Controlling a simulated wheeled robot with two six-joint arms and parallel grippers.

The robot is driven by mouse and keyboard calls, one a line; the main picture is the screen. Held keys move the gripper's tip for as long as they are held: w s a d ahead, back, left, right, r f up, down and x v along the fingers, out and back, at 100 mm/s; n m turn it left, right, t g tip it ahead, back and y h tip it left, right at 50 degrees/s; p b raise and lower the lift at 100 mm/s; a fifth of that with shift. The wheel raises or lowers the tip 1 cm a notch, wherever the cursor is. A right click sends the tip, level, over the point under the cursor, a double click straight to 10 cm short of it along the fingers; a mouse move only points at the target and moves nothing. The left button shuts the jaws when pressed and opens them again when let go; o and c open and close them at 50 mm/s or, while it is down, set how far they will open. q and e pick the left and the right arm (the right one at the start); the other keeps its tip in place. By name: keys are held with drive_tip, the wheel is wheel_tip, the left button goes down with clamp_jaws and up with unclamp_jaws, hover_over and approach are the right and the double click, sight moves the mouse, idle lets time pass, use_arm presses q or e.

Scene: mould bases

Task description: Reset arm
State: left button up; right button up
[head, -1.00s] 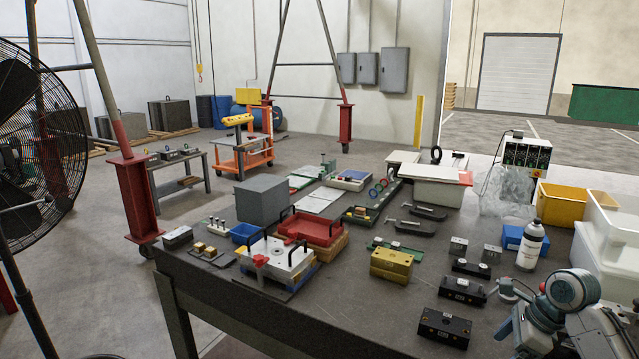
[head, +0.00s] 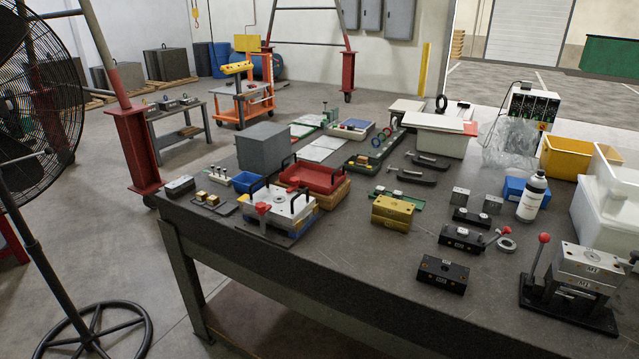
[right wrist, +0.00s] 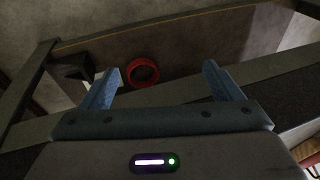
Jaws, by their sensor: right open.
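My right gripper (right wrist: 160,72) shows in the right wrist view with its two blue fingers spread apart and nothing between them. A table edge and dim floor lie beyond it, along with a red ring-shaped thing (right wrist: 142,72) that I cannot identify. Neither arm is clearly seen in the head view, and my left gripper is not in view. A silver mould block marked M1 (head: 590,266) sits on a black base with a red-knobbed lever (head: 541,248) at the table's right front.
On the grey table (head: 360,270) stand black blocks (head: 443,273), a yellow block (head: 392,212), a red tray (head: 312,176), a white bottle (head: 532,197) and a yellow bin (head: 566,158). The front middle of the tabletop is clear. A fan stands at the left.

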drive_tip(key=s+a+n+h, duration=0.1)
drive_tip(key=s+n+h, duration=0.1)
drive_tip(key=s+n, duration=0.75)
wheel_tip(320, 180, down, 33)
drive_tip(key=s+d+m+g+b, duration=0.1)
drive_tip(key=s+d+m, duration=0.1)
drive_tip(key=s+d, duration=0.1)
drive_tip(key=s+f+g+b, duration=0.1)
drive_tip(key=s+f, duration=1.6)
drive_tip(key=f, duration=0.1)
drive_tip(key=shift+s+d+f, duration=0.15)
drive_tip(key=shift+s+d, duration=0.2)
